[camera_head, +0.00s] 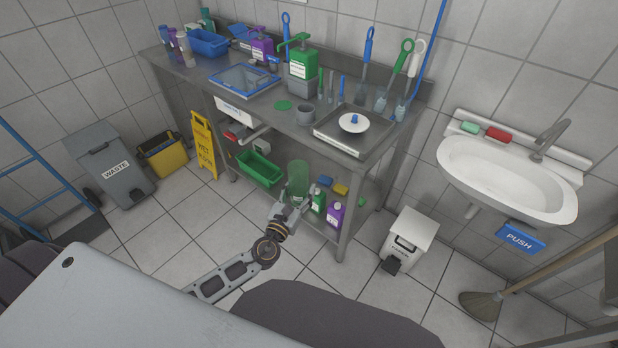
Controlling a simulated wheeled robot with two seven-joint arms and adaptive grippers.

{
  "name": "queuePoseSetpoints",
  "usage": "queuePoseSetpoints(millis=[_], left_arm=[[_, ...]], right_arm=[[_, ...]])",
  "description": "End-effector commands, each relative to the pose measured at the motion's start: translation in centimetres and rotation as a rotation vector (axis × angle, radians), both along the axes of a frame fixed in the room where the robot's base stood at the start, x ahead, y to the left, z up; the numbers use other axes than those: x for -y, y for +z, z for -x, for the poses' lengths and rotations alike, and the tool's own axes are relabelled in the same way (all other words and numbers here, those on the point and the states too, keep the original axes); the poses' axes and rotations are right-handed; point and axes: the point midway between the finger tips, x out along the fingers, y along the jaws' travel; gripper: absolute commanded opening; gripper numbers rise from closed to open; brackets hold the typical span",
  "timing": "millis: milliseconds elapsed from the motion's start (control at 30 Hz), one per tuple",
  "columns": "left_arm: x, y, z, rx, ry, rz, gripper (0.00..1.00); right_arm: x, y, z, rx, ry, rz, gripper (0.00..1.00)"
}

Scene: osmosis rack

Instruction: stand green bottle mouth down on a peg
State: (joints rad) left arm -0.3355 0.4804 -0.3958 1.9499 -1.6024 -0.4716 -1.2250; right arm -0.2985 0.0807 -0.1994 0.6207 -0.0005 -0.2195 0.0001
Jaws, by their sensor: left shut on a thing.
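A translucent green bottle (298,178) is in front of the steel bench, below its top and near the lower shelf. My left gripper (290,208) is shut on the bottle's lower end, and the bottle stands roughly upright above it. The gripper hides that end, so I cannot tell which way the mouth points. Several thin upright items (331,86) stand on the bench top behind; I cannot tell whether any is a peg. My right gripper is not in view.
A white bin (409,238) stands right.

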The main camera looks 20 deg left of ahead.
Motion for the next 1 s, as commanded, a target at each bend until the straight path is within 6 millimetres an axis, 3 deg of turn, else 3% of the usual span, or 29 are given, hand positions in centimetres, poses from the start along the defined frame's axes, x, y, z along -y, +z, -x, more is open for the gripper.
queuePoseSetpoints(millis=[233,600,1000], left_arm=[[-0.9,-0.5,2.4,-0.007,0.06,-0.01,0.05],[-1.1,-0.6,2.7,-0.008,0.069,-0.012,0.05],[-1.1,-0.6,2.7,-0.008,0.068,-0.012,0.05]], right_arm=[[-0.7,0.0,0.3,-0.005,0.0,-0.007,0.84],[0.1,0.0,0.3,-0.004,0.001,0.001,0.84],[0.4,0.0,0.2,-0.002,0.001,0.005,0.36]])
